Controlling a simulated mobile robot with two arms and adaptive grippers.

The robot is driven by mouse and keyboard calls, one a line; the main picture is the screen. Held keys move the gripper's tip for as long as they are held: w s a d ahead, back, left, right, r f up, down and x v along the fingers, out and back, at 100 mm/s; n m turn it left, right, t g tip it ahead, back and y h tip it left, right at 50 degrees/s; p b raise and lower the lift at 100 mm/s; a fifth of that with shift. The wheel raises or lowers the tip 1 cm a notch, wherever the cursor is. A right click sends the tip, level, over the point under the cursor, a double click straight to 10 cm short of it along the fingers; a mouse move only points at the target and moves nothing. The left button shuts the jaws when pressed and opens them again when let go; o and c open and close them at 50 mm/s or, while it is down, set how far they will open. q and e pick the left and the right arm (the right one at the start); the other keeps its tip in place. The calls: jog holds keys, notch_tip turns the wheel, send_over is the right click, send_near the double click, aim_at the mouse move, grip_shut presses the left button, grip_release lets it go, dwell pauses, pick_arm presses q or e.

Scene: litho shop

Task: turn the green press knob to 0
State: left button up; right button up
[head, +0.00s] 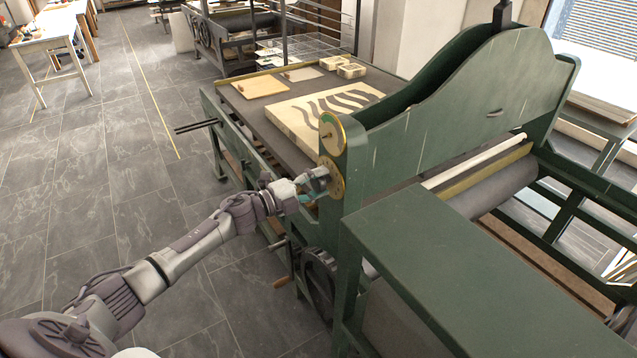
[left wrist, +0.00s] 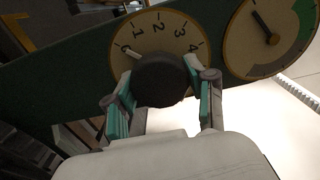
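The green press (head: 395,150) carries a round brass-coloured dial (head: 337,186) on its near-left end. In the left wrist view the dial (left wrist: 158,28) has numerals 0 to 4, and the dark round press knob (left wrist: 160,80) sits at its middle. A pale pointer mark (left wrist: 132,52) at the knob's upper left lies by the 0. My left gripper (head: 316,187) reaches the dial from the left. Its teal-padded fingers (left wrist: 160,85) lie on both sides of the knob and appear to touch it. In the head view the gripper hides the knob. My right gripper is not in view.
A second dial (head: 327,134) with a green sector and a dark pointer sits just above. A crank wheel (head: 320,280) is low on the press. The press bed (head: 262,112) holds a striped block (head: 330,108). The tiled floor (head: 140,190) at left is clear.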

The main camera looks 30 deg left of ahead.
pick_arm(q)
jog(key=o, duration=0.4)
jog(key=v, duration=1.2)
